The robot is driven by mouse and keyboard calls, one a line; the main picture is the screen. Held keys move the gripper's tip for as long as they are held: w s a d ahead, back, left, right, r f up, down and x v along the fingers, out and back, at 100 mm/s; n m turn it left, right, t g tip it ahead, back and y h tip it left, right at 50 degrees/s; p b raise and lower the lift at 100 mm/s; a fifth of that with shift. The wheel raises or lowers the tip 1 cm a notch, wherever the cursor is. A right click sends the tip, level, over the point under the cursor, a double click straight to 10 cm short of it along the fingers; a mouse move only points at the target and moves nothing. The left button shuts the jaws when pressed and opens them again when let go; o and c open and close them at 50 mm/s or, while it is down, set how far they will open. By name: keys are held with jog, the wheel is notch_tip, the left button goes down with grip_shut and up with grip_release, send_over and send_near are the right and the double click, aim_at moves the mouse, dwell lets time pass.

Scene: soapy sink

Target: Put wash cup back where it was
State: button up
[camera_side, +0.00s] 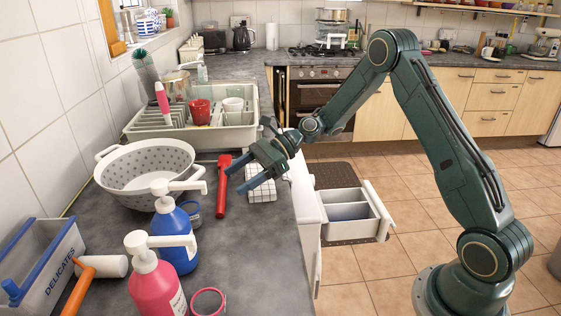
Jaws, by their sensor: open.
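My gripper (237,177) is open and empty above the counter's right edge, its fingers pointing left over a red-handled tool (222,187). A red cup (200,112) and a white cup (233,105) stand in the cream dish rack (243,137) behind my gripper. A small blue cup-like container (193,210) is beside the blue pump bottle, partly hidden by it. A pink-rimmed container (207,303) is at the front, cut off by the picture edge. I cannot tell which of these is the wash cup.
A white colander (146,177), a blue pump bottle (177,243) and a pink pump bottle (154,284) stand on the left. A "DELICATES" box (53,265) is front left. A checked cloth (261,188) lies under my gripper. The counter (250,258) at front right is clear.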

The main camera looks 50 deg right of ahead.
aim_at(198, 205)
jog(key=shift+x, duration=3.45)
jog(key=shift+a+f, duration=0.1)
jog(key=shift+x, duration=2.55)
jog(key=shift+c, duration=0.2)
jog(key=c, duration=1.1)
jog(key=shift+s+d+r, duration=0.15)
jog(key=shift+d+r, duration=0.2)
jog(key=shift+d, duration=0.1)
jog(key=v, duration=0.5)
jog(key=r+v, duration=0.1)
jog(key=v, duration=0.9)
jog(key=shift+a+r, duration=0.3)
jog(key=shift+a, duration=0.05)
